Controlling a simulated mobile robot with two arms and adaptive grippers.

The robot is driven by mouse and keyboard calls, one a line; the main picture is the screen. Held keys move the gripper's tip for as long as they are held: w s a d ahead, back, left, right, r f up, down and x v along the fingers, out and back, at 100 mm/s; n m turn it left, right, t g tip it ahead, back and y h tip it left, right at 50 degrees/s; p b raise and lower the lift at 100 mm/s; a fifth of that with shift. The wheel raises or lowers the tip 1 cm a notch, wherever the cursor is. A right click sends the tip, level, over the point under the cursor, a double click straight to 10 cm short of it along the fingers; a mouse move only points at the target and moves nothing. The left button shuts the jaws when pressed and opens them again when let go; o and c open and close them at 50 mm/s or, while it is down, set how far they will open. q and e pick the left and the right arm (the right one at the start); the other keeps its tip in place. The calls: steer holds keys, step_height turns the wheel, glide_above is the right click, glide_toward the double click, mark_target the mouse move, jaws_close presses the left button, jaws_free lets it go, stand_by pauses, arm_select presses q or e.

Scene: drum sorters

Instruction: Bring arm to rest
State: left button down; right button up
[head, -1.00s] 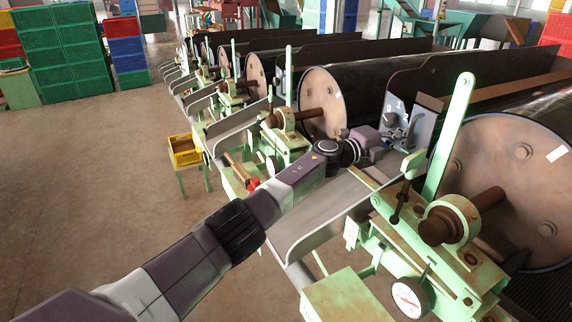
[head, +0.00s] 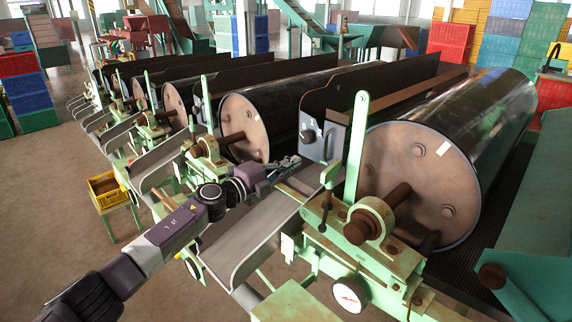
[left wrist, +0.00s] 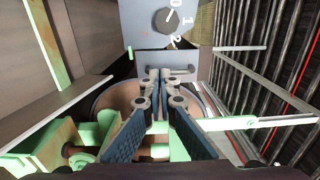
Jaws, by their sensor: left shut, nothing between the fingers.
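My left arm comes in from the lower left in the head view. Its gripper (head: 290,163) is in front of and a little below a grey control box (head: 326,143) between two drums. In the left wrist view the fingers of my left gripper (left wrist: 160,78) are together and empty. Above them in that view is the box's face (left wrist: 140,22) with a dark rotary knob (left wrist: 166,20) and the marks 0, 1 and 2. The fingertips look apart from the knob. My right gripper is in no view.
Large drums (head: 440,150) on pale green frames (head: 355,250) stand in a row. A sloping metal chute (head: 250,235) lies below my left arm. A yellow crate (head: 103,188) stands on a small stand at left. Open floor (head: 45,180) lies at far left.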

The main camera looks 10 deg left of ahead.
arm_select(q)
steer(key=s+a+f+n+g+y, duration=0.1)
steer(key=s+a+f+n+y, duration=0.25)
steer(key=s+f+n, duration=0.4)
steer(key=s+a+f+n+y, duration=0.2)
steer(key=s+f+n+y, duration=0.2)
steer(key=s+f+n, duration=0.4)
steer(key=s+a+f+n+g+y, duration=0.1)
steer(key=s+a+f+n+y, duration=0.1)
steer(key=s+f+n+y, duration=0.5)
steer(key=s+a+f+g+h, duration=0.1)
steer(key=s+f+g, duration=0.2)
steer(key=s, duration=0.7)
steer(key=s+a+f+n+g+h, duration=0.1)
steer(key=s+f+g, duration=0.15)
steer(key=s, duration=0.85)
steer(key=s+a+f+g+h, duration=0.2)
steer(key=s+g, duration=0.1)
steer(key=s, duration=0.7)
step_height(320, 180, down, 25)
steer(key=s+g, duration=0.2)
steer(key=s+a+f, duration=0.2)
steer(key=s+f, duration=1.4)
steer(key=s, duration=0.1)
steer(key=shift+a+f+g, duration=0.35)
steer(key=shift+f, duration=0.05)
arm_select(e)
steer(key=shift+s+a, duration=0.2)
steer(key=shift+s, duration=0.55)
